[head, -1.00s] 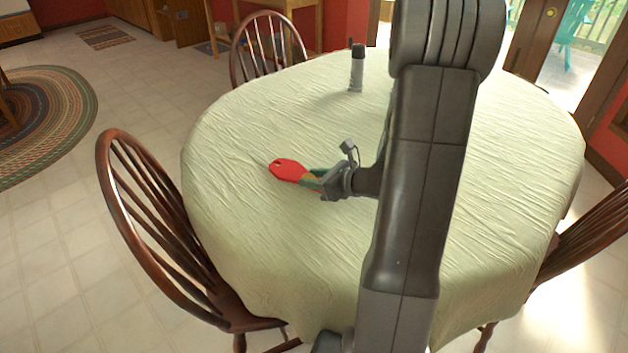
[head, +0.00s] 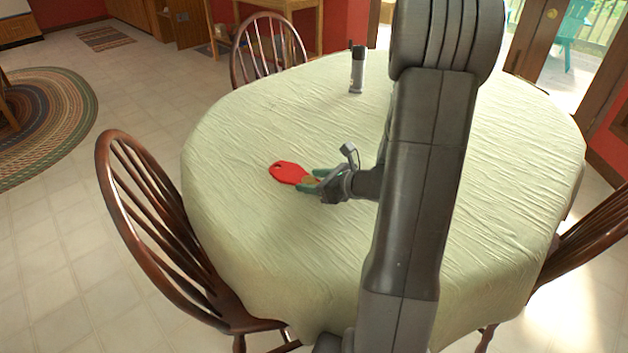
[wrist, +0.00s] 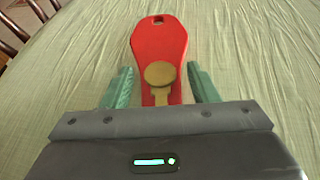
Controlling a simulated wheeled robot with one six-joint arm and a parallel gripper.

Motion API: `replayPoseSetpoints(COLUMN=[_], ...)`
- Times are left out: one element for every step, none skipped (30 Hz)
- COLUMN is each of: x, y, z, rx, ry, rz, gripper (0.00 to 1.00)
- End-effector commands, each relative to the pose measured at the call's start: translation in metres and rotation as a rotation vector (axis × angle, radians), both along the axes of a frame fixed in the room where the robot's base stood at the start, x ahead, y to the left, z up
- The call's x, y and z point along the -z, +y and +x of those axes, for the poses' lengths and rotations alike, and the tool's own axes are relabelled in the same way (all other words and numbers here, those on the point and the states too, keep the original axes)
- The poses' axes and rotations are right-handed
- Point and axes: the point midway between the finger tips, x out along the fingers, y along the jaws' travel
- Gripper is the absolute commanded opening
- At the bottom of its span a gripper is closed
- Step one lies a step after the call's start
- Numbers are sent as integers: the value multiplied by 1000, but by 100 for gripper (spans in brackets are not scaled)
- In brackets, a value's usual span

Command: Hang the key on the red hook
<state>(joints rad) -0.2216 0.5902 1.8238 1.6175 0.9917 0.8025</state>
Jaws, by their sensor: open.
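A flat red paddle-shaped piece (head: 286,172) with a hole at its far end lies on the cloth-covered table; it also shows in the wrist view (wrist: 158,42). A brass key-like piece (wrist: 160,74) with a round head lies on or against its near part. I cannot tell whether the two are joined. My gripper (head: 316,180) is low over the table at the near end of the red piece. Its green fingers are open, one on each side of the brass piece, in the wrist view (wrist: 161,84). No separate red hook is recognisable.
The round table (head: 250,240) has a pale green cloth and much free room. Wooden chairs stand around, one at the left (head: 165,225) and one behind (head: 268,50).

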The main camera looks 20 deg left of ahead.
Motion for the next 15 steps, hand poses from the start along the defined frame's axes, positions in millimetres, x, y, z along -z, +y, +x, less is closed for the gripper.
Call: replayPoseSetpoints(x=[0,0,0,-1,-7,-11,-13,-12,-14,-14,-16,-18,-21,-24,-27], y=[0,0,0,-1,-10,-19,-26,-31,-39,-45,-50,-58,-64,-70,-77], z=[0,0,0,0,-1,-3,-5,-4,-5,-5,-6,-7,-8,-10,-12], rx=[0,0,0,1,5,5,5,5,5,5,5,6,5,6,5], ry=[0,0,0,0,-2,-2,-1,0,0,0,0,-1,-2,-1,-1], rz=[0,0,0,0,0,1,0,-1,0,0,-1,1,0,0,0], gripper=[54,54,54,54,54,54,54,54,54,54,54,54,54,54,54])
